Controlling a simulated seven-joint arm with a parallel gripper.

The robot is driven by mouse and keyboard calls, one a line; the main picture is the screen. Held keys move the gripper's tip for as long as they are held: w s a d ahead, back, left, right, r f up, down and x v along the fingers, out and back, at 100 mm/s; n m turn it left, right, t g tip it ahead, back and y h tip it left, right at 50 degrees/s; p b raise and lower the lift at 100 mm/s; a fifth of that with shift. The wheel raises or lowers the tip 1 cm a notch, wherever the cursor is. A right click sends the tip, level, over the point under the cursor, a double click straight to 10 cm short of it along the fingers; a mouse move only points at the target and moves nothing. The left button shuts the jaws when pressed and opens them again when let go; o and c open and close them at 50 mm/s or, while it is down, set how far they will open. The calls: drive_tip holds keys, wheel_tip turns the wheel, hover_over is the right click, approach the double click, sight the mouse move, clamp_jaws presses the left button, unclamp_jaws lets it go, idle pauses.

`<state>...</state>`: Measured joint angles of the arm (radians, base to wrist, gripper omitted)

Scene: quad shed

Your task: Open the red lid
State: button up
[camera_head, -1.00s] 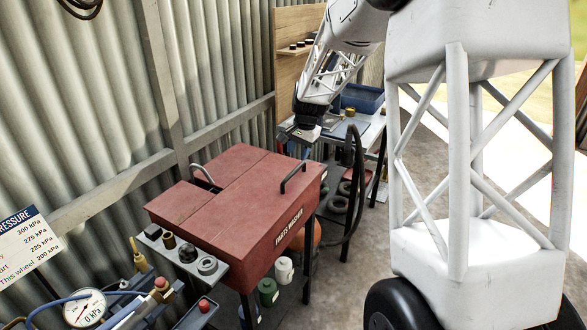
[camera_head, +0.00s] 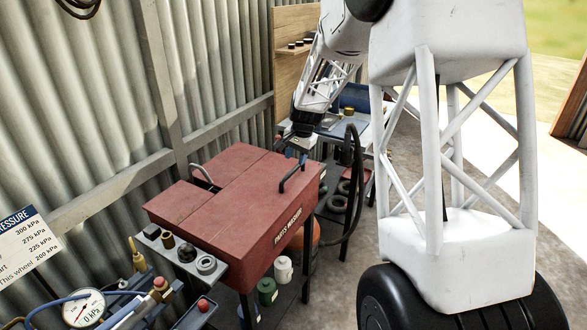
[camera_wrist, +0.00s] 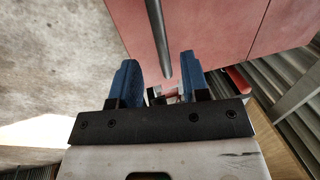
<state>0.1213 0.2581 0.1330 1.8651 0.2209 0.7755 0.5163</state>
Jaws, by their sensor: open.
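The red lid (camera_head: 236,187) is the flat top of a red box marked "PARTS WASHER", and it lies shut. A dark bar handle (camera_head: 291,178) stands on its right part. My gripper (camera_head: 297,156) is above the lid's far right corner, just beyond the handle. In the wrist view my gripper (camera_wrist: 158,68) has its two blue fingers apart and holds nothing. The handle (camera_wrist: 157,38) runs down between the fingers in that picture, over the red lid (camera_wrist: 215,28); its depth relative to the fingertips cannot be told.
A shelf (camera_head: 188,262) with small fittings stands at the box's near left. A hose (camera_head: 356,190) hangs right of the box, by a workbench (camera_head: 336,129) behind. Corrugated wall (camera_head: 70,130) closes the left side. Several jars sit below the box. Open floor (camera_head: 335,265) lies to the right.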

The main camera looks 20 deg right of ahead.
sight(293, 170)
drive_tip(key=shift+w+a+f, duration=0.1)
drive_tip(key=shift+f, duration=0.75)
drive_tip(key=shift+w+a+f, duration=0.15)
drive_tip(key=shift+f, duration=0.75)
drive_tip(key=shift+w+a+f, duration=0.1)
drive_tip(key=shift+f, duration=0.75)
clamp_jaws()
